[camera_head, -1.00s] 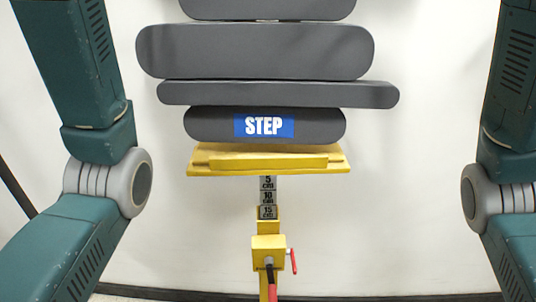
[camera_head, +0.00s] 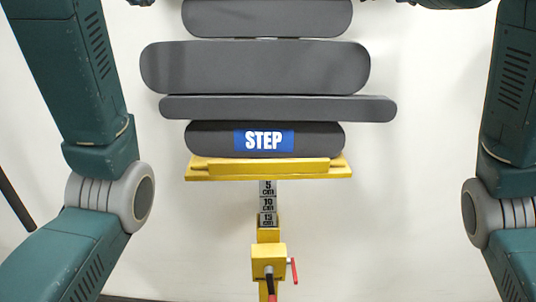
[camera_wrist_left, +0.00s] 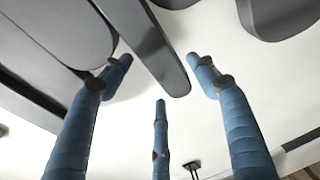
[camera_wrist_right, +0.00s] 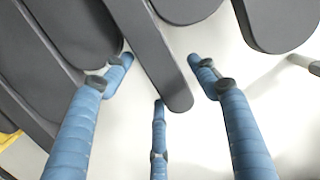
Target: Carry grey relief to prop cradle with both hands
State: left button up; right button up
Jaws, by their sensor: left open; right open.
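The grey relief (camera_head: 255,67) is a stack of dark grey rounded slabs against the white wall; its top is cut off in the head view. Its lowest slab carries a blue STEP label. The yellow prop cradle (camera_head: 268,169) is directly under that slab; whether they touch is unclear. My left gripper (camera_wrist_left: 160,78) is open, its blue fingers spread around a slab end that shows between them in the left wrist view. My right gripper (camera_wrist_right: 160,78) is open likewise around a slab end in the right wrist view. Finger contact cannot be told.
The cradle stands on a yellow post with centimetre marks (camera_head: 268,205) and a red-handled crank (camera_head: 293,270). Bare white wall (camera_head: 400,200) lies on both sides of the post. My teal arms frame the head view left and right.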

pick_arm(q)
jog(key=s+d, duration=0.1)
jog(key=s, duration=0.5)
jog(key=shift+s+r, duration=0.2)
jog(key=shift+r, duration=0.1)
pick_arm(e)
jog(key=s+d+r, duration=0.1)
jog(key=s+d, duration=0.1)
jog(key=s, duration=1)
